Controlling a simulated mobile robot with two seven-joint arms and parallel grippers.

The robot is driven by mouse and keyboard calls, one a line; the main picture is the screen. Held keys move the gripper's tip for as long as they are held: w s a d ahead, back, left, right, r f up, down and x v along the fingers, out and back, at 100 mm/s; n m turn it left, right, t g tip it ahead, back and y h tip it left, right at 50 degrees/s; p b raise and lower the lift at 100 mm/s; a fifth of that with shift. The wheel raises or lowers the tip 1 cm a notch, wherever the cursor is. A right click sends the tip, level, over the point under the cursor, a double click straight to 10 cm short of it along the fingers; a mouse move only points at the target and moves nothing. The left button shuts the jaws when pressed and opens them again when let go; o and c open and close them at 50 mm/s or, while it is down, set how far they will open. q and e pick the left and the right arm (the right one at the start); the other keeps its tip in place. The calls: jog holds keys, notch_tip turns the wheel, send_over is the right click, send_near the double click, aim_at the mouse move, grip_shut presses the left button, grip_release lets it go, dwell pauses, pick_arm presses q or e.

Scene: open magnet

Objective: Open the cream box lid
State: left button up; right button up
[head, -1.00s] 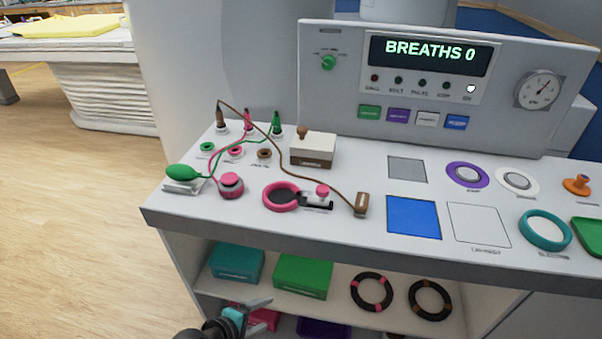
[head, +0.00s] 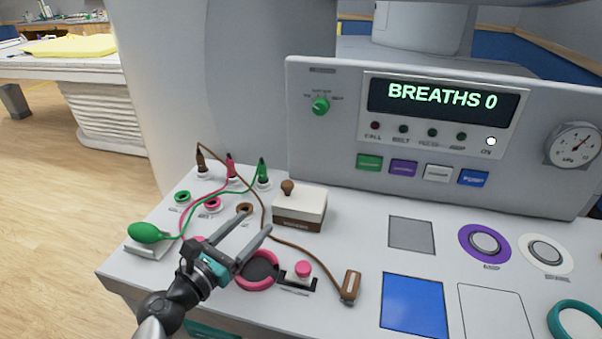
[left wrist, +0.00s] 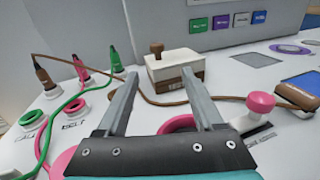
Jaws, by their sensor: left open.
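The cream box (head: 300,208) stands on the white counter with its lid on. It has a brown lower part and a brown knob (head: 288,187) on top of the lid. In the left wrist view the box (left wrist: 175,68) is straight ahead, beyond the fingertips. My left gripper (head: 249,224) is open and empty, over the counter in front of the box and to its left, apart from it. In the left wrist view its fingers (left wrist: 160,85) are spread with nothing between them. My right gripper is not in view.
A brown cable (head: 264,215) runs past the box's near left side to a brown plug (head: 350,286). A pink ring (head: 257,288) and pink knob (head: 303,268) lie in front. Green bulb (head: 150,233) at left. The console (head: 430,135) stands behind.

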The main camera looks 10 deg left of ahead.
aim_at(284, 189)
pick_arm(q)
jog(key=shift+w+a+r+n, duration=0.1)
jog(key=shift+w+n, duration=0.2)
jog(key=shift+w, duration=0.2)
jog(key=x, duration=0.3)
jog(key=shift+w, duration=0.2)
jog(key=b+x, duration=0.1)
jog(key=x, duration=0.6)
jog(key=shift+w+b, duration=0.1)
jog(key=shift+b, duration=0.2)
jog(key=x, duration=0.3)
jog(key=shift+b, duration=0.4)
jog(key=shift+w, duration=0.4)
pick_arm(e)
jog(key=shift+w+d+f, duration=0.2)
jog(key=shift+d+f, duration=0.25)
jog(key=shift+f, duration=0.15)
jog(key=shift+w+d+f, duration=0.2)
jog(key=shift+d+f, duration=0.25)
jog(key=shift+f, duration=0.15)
